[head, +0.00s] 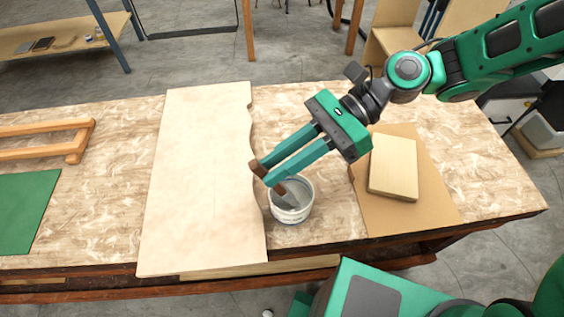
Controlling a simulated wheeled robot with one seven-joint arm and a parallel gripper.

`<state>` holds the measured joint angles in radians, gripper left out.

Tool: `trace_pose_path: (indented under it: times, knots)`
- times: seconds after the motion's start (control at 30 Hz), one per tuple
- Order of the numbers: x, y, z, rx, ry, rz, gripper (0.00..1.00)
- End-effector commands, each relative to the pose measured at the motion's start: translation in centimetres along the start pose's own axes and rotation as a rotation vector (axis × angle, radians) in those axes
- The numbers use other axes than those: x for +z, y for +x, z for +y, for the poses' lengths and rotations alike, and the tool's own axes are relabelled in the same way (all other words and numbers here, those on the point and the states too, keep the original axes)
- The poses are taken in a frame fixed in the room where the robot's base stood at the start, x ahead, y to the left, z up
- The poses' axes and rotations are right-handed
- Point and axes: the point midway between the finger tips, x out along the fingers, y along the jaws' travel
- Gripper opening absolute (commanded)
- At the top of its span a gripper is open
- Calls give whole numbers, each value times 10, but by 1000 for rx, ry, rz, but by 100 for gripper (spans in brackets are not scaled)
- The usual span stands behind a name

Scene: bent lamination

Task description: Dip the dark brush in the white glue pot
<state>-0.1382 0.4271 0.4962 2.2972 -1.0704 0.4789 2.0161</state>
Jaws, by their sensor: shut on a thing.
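The white glue pot (292,211) stands upright on the workbench, just right of the large pale sheet. The dark brush (268,176) has a brown handle and a grey lower end. My gripper (266,173) is shut on the brush's handle. The brush is tilted, its handle up to the left and its lower end down to the right over the pot's opening. The lower end appears inside the pot's rim. I cannot tell whether it touches the glue.
A large pale wooden sheet (203,180) with a wavy right edge lies left of the pot. A light wooden block (393,166) lies on a brown board (425,212) at right. A green mat (24,210) and a wooden frame (45,140) lie at left on the workbench (490,165).

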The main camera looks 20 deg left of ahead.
Motion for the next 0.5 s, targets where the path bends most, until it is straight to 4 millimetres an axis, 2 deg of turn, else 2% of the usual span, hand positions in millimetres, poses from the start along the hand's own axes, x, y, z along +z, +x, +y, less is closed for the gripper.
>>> trace_pose_path:
  times: [0.5]
  knots:
    - [32, -15, 5, -1, -2, 1, 0]
